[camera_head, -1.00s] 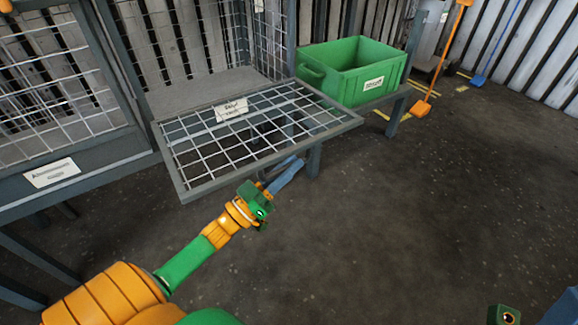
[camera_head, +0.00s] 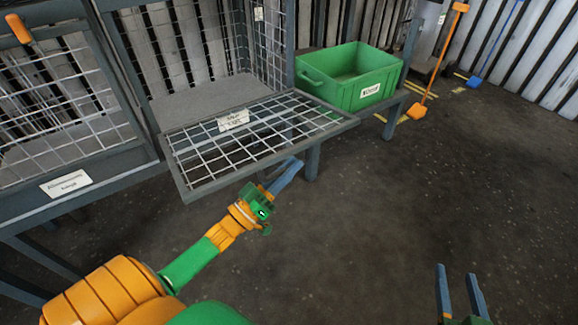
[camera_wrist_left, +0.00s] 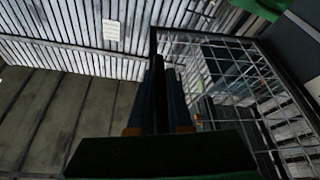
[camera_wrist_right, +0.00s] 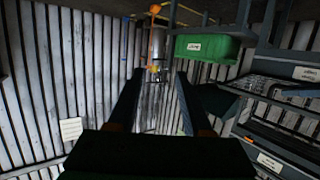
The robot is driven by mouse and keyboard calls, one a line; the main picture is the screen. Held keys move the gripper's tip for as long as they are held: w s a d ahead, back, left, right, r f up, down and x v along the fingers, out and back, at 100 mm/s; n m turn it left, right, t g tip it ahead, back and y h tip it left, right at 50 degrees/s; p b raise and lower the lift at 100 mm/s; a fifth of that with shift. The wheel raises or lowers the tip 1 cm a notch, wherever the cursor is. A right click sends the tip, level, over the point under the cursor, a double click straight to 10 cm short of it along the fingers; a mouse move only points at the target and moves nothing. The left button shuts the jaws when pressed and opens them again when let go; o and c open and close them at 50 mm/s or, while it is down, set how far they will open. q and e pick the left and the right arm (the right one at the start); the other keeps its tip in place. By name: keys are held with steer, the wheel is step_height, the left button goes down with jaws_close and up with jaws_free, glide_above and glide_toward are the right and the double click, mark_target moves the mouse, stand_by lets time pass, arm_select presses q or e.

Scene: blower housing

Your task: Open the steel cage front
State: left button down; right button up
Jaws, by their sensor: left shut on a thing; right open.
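The steel cage front (camera_head: 290,152) is a grey-framed wire mesh panel with a white label (camera_head: 233,119). It is folded down and out from the cage opening, lying roughly level. My left gripper (camera_head: 294,166) is at the outer edge of the front and is shut on it; the fingers partly hide the contact. In the left wrist view the shut fingers (camera_wrist_left: 166,75) sit beside the front's frame and mesh (camera_wrist_left: 265,105). My right gripper (camera_head: 457,272) is open and empty at the lower right, well away from the front. Its fingers also show in the right wrist view (camera_wrist_right: 158,95).
A green crate (camera_head: 378,92) stands on a low stand right of the cage. The cage's grey shelf (camera_head: 205,98) is bare. Another mesh-fronted cage (camera_head: 65,95) with a label is on the left. An orange-handled tool (camera_head: 438,70) leans behind. The dark floor at right is clear.

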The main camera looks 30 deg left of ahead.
arm_select(q)
steer(key=shift+r+n+p, duration=0.3)
steer(key=shift+r+p, duration=0.2)
steer(key=shift+r, duration=0.1)
steer(key=shift+r+p, duration=0.15)
steer(key=shift+p, duration=0.15)
arm_select(e)
steer(key=s+d+f+g+h, duration=0.1)
steer(key=s+d+f+g, duration=0.2)
steer(key=s+f+g, duration=0.4)
step_height(320, 180, down, 3)
steer(key=shift+s+r+h, duration=0.1)
steer(key=shift+s+h, duration=0.3)
steer(key=shift+s, duration=0.15)
